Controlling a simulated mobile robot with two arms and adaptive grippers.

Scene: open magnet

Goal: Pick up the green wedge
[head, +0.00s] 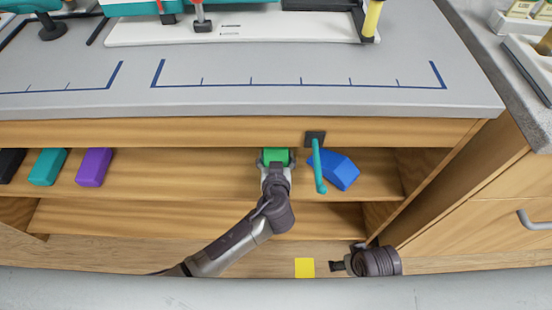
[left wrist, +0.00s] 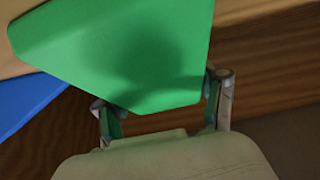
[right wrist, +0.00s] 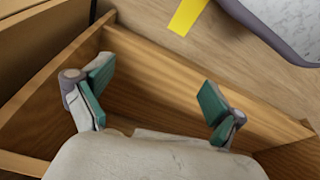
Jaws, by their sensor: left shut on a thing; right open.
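The green wedge (head: 276,156) is on the upper shelf of the cabinet under the counter in the head view. My left gripper (head: 275,163) reaches into the shelf opening and is shut on it. In the left wrist view the green wedge (left wrist: 125,55) fills the upper middle, with the left gripper's fingers (left wrist: 160,108) at its lower edge. Whether the wedge touches the shelf cannot be told. My right gripper (right wrist: 155,95) is open and empty, low in front of the cabinet; in the head view it shows at the bottom right (head: 338,266).
A blue block (head: 340,172) lies right of the wedge, partly behind a hanging teal strip (head: 319,168). Purple (head: 94,167), teal (head: 48,167) and black (head: 10,164) blocks sit at the left of the shelf. The counter edge (head: 230,113) overhangs. A yellow square (head: 305,267) lies below.

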